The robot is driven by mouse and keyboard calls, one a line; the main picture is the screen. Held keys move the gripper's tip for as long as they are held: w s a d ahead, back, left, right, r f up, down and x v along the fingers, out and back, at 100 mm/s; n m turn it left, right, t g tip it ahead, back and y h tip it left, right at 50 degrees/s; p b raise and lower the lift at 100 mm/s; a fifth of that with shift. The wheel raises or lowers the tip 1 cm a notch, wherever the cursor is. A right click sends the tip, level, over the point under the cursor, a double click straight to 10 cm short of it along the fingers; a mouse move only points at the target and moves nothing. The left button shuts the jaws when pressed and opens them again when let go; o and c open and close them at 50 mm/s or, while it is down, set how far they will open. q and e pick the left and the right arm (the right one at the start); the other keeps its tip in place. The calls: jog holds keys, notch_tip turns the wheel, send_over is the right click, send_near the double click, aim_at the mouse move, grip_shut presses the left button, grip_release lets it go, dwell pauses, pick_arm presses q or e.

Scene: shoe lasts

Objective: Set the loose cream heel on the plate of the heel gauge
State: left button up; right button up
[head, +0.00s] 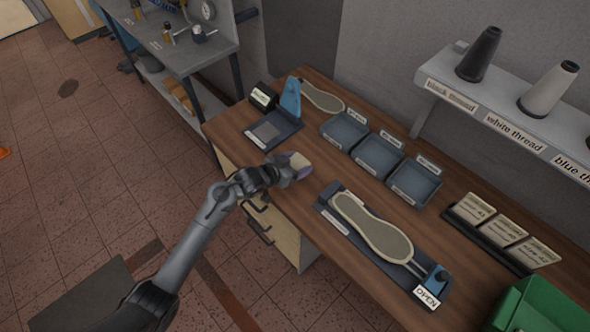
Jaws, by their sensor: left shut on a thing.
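My left gripper (284,168) is shut on the cream heel (299,161), near the front edge of the wooden bench. The heel looks cream on top with a purplish edge; the fingers hide part of it. I cannot tell how high it is above the bench. The heel gauge (289,101) stands up and to the left of the gripper, with a blue upright and a small display (263,97) beside it. Its plate (265,133) is grey and bare. My right gripper is not in view.
A sole (372,226) lies in a dark fixture marked OPEN at the right. Blue-grey trays (345,131) stand behind the gripper. Another sole (322,96) lies at the back left. Cards (503,228), a green bin (540,308) and a thread shelf (455,90) are at the right.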

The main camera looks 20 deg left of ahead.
pick_arm(q)
jog(key=shift+a+f, duration=0.25)
notch_tip(320, 180, down, 2)
jog(key=shift+f, duration=0.65)
jog(key=shift+f, duration=0.2)
jog(key=o, duration=1.1)
